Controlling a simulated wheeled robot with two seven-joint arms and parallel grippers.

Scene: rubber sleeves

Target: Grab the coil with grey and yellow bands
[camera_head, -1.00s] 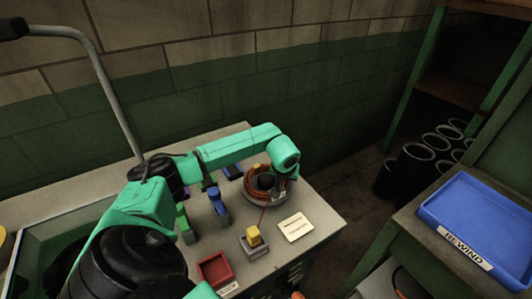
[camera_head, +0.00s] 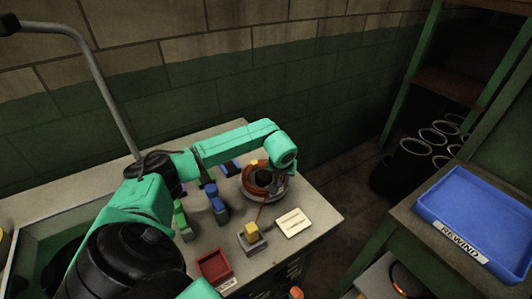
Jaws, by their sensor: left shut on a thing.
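A copper-orange coil (camera_head: 250,187) sits at the back right of the grey workbench, with a grey part at its lower right edge and a small yellow patch at its top. My left arm reaches over the bench from the left, and its dark gripper (camera_head: 264,180) points down into the middle of the coil. The gripper is shut on the coil, though its fingertips are mostly hidden. I cannot tell whether the coil is lifted off the bench. My right gripper is not in view.
The bench (camera_head: 317,225) also holds a yellow-topped block (camera_head: 251,231), a white card (camera_head: 293,222), a red tray (camera_head: 214,267), and blue and green pieces. A blue tray labelled REWIND (camera_head: 480,210) is on the right, with black tubes (camera_head: 405,165) behind it.

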